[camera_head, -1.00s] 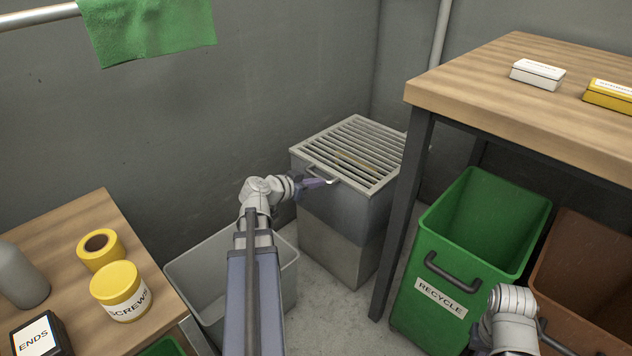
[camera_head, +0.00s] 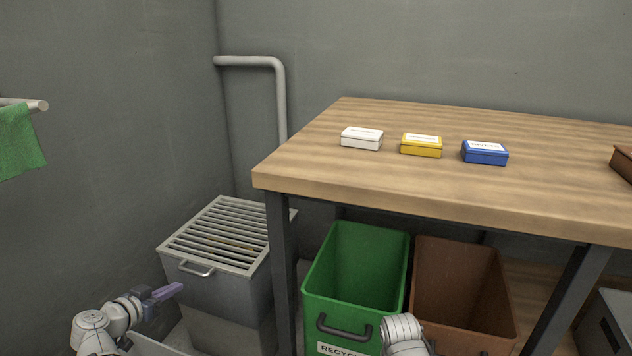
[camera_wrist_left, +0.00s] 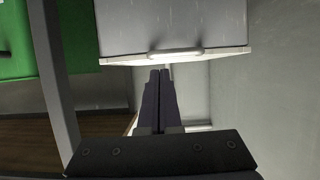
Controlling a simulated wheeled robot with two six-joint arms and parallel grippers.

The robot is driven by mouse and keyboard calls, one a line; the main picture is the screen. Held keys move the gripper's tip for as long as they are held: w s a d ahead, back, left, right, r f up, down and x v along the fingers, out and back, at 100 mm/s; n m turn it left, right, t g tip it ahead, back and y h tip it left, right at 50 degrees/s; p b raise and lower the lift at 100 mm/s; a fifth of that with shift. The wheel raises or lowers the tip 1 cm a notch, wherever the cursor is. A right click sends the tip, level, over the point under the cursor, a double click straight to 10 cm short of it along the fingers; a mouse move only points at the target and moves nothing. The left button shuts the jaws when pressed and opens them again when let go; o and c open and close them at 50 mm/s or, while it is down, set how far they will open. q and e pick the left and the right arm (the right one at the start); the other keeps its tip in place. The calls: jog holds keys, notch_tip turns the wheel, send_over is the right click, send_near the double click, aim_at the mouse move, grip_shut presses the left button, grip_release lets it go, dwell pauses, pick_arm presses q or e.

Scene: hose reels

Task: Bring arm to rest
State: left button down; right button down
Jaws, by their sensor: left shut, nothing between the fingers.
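My left arm comes in at the lower left of the head view. Its gripper (camera_head: 172,291) is shut and empty, in front of the grey metal box with the slatted lid (camera_head: 212,292). In the left wrist view the two dark fingers (camera_wrist_left: 160,76) lie together. They point at the box's front edge and pale handle (camera_wrist_left: 174,53), and contact cannot be told. Only a joint of my right arm shows at the bottom of the head view; its gripper is out of sight.
A wooden table (camera_head: 450,188) carries a white box (camera_head: 362,139), a yellow box (camera_head: 421,146) and a blue box (camera_head: 484,153). A green recycle bin (camera_head: 352,315) and a brown bin (camera_head: 462,327) stand under it. A green cloth (camera_head: 18,145) hangs at left.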

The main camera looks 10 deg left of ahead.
pick_arm(q)
jog(key=w+d+f+m+g+h+p, duration=0.1)
jog(key=w+d+f+g, duration=0.1)
jog(key=d, duration=0.6)
jog(key=w+d+f+m+g+h+p, duration=0.1)
jog(key=d+g+h, duration=0.15)
jog(key=d, duration=0.45)
jog(key=w+d+f+g+h+p, duration=0.1)
jog(key=w+d+f+g, duration=0.15)
jog(key=d, duration=0.55)
jog(key=s+d+m+g+y+p, duration=0.1)
jog(key=s+d+g+y+p, duration=0.3)
jog(key=d, duration=0.6)
jog(key=s+d+g+y+p, duration=0.1)
jog(key=s+d+g+y, duration=0.2)
jog(key=s+d, duration=0.55)
notch_tip(320, 180, up, 38)
jog(key=w+d+p, duration=0.1)
jog(key=d+p, duration=0.1)
jog(key=p, duration=3.6)
jog(key=shift+w+d+r, duration=0.15)
jog(key=shift+w+d, duration=0.1)
jog(key=shift+w, duration=0.1)
